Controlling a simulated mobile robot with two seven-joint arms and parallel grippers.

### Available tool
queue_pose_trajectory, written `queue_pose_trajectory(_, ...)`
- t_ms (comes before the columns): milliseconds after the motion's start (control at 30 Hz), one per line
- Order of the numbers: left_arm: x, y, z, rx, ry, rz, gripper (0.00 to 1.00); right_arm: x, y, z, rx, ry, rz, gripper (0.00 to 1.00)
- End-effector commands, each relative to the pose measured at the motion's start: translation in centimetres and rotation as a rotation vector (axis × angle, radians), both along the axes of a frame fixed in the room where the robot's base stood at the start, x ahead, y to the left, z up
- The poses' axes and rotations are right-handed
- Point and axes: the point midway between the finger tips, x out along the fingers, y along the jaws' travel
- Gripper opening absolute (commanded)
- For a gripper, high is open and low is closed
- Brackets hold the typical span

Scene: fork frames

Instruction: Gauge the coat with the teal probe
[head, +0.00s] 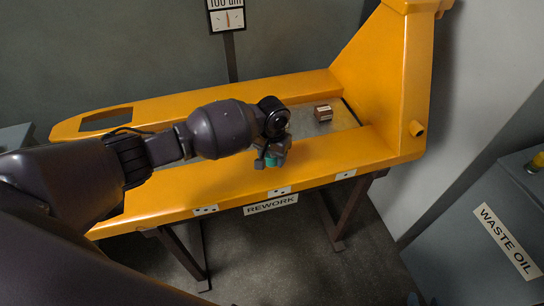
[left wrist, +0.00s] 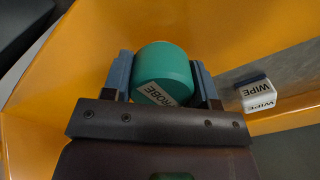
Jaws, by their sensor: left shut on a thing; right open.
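The teal probe (left wrist: 165,70), a round block with a PROBE label, sits between the fingers of my left gripper (left wrist: 163,82), which is shut on it. In the head view a small part of the probe (head: 271,161) shows below my left gripper (head: 272,152), over the near beam of the yellow-coated fork frame (head: 225,187). I cannot tell whether the probe touches the coat. A dial gauge (head: 227,18) marked 100 um stands behind the frame. Only the tips of my right gripper (head: 424,300) show at the bottom edge, apart and empty.
A wipe block (head: 323,113) lies on the grey surface between the beams; it also shows in the left wrist view (left wrist: 257,94). A tall yellow upright (head: 390,75) rises at the frame's right end. A REWORK sign (head: 270,204) hangs in front. A WASTE OIL bin (head: 480,235) stands right.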

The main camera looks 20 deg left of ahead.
Motion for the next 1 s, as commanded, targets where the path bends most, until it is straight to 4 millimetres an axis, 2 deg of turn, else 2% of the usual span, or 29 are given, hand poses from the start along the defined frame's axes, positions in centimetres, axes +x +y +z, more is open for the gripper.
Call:
queue_pose_trajectory(733, 0.1, 0.0, 4.7, -0.001, -0.002, 0.001, 0.34, 1.1, 0.1, 5.6, 0.0, -0.033, 0.003, 0.43)
queue_pose_trajectory(1000, 0.0, 0.0, 5.6, -0.001, 0.0, 0.001, 0.34, 0.4, 0.0, 6.0, 0.0, -0.015, -0.001, 0.43)
